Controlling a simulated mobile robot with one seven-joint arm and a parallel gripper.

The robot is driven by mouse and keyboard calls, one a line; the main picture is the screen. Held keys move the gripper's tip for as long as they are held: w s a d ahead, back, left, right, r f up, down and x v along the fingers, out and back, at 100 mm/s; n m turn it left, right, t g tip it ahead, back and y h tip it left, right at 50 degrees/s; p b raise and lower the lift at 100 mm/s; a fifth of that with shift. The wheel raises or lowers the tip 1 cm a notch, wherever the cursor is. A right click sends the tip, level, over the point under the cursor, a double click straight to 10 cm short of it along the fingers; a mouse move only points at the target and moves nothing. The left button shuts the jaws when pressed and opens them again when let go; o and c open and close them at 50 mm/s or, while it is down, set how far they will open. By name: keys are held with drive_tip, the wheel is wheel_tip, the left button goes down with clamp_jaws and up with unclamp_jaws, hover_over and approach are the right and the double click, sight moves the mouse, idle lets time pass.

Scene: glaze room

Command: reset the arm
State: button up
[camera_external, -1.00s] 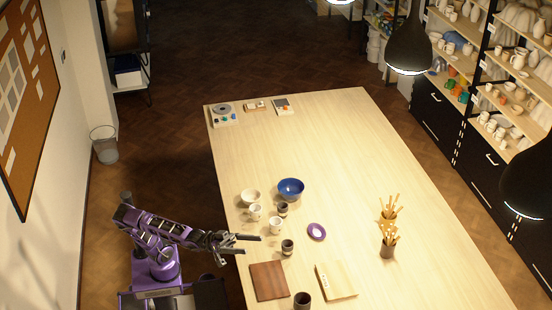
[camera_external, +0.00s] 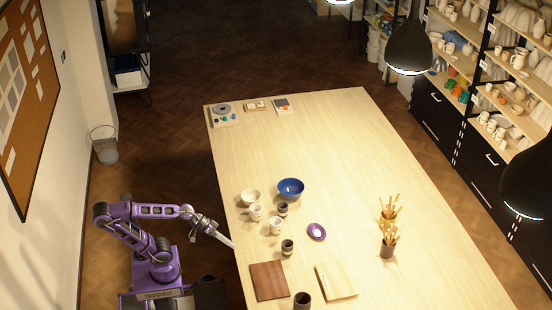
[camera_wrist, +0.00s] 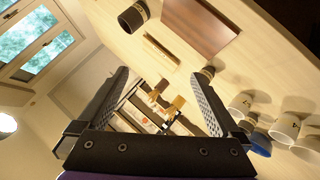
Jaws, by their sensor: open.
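My purple arm stands at the left side of the table (camera_external: 330,150) in the outside view. My gripper (camera_external: 231,244) is at the table's left edge, drawn back and angled down to the right. In the wrist view my gripper (camera_wrist: 165,95) shows two dark fingers spread wide apart with nothing held between them. The wrist view is tilted and takes in the table top, cups and part of the room.
Near the gripper are a brown board (camera_external: 269,281), a dark cup (camera_external: 287,247), white cups (camera_external: 275,225), a white bowl (camera_external: 250,196) and a blue bowl (camera_external: 291,188). A purple dish (camera_external: 316,232) and brush pots (camera_external: 388,249) stand farther right. The table's far middle is clear.

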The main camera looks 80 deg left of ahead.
drive_tip(key=s+a+f+m+g+y+p, duration=0.1)
drive_tip(key=s+a+m+g+y+p, duration=0.2)
drive_tip(key=a, duration=0.7)
drive_tip(key=s+y, duration=0.2)
drive_tip(key=s, duration=0.2)
drive_tip(key=shift+s+a+f+m+g+p, duration=0.2)
drive_tip(key=shift+s+f+m+g+p, duration=0.1)
drive_tip(key=shift+g+p, duration=0.1)
